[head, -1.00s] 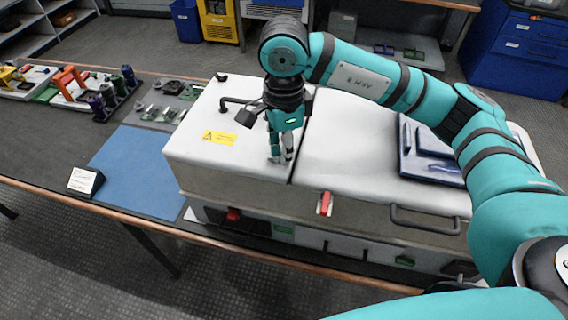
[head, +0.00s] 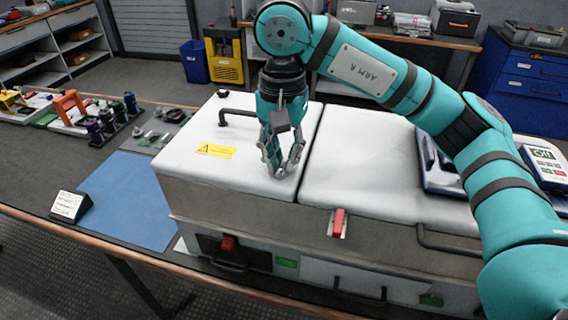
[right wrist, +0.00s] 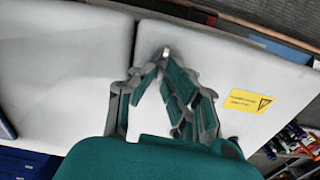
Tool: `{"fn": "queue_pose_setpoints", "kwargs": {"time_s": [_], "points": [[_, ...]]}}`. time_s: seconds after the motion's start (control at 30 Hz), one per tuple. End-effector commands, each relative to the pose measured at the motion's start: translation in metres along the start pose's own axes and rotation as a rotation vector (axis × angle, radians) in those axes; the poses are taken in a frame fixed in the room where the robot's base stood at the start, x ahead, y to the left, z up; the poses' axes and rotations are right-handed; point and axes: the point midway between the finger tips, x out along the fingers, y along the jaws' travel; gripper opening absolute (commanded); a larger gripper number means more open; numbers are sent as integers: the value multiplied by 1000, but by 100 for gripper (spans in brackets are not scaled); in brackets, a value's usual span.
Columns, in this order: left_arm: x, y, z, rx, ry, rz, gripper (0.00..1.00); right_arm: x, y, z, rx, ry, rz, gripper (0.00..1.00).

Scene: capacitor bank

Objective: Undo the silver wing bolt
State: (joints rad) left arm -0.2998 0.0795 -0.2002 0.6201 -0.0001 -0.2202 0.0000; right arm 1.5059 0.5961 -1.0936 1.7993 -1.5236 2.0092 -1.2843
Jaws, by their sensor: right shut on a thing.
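My right gripper (head: 282,172) points down at the left white lid (head: 200,133) of the capacitor bank, close to the seam with the right lid (head: 365,150). In the right wrist view its fingertips (right wrist: 166,52) come together on a small silver piece, which I take to be the silver wing bolt. The fingers hide most of it, so its shape and how far it is threaded in cannot be told. My left gripper is not in view.
A black bent handle (head: 237,113) and a yellow warning label (head: 216,151) are on the left lid. A red latch (head: 338,222) is on the front. A blue tester (head: 545,168) lies at the right. The blue mat (head: 130,198) is bare.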

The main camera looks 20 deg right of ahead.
Motion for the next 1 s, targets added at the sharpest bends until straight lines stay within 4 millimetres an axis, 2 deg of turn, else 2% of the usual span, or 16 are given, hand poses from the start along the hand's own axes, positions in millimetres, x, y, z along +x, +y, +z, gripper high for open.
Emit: {"fn": "queue_pose_setpoints", "kwargs": {"time_s": [0.03,1.0], "points": [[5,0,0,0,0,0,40,7,1,2,-48,-6,13,0],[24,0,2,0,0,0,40,6,-10,8,-969,-13,12,0]]}}
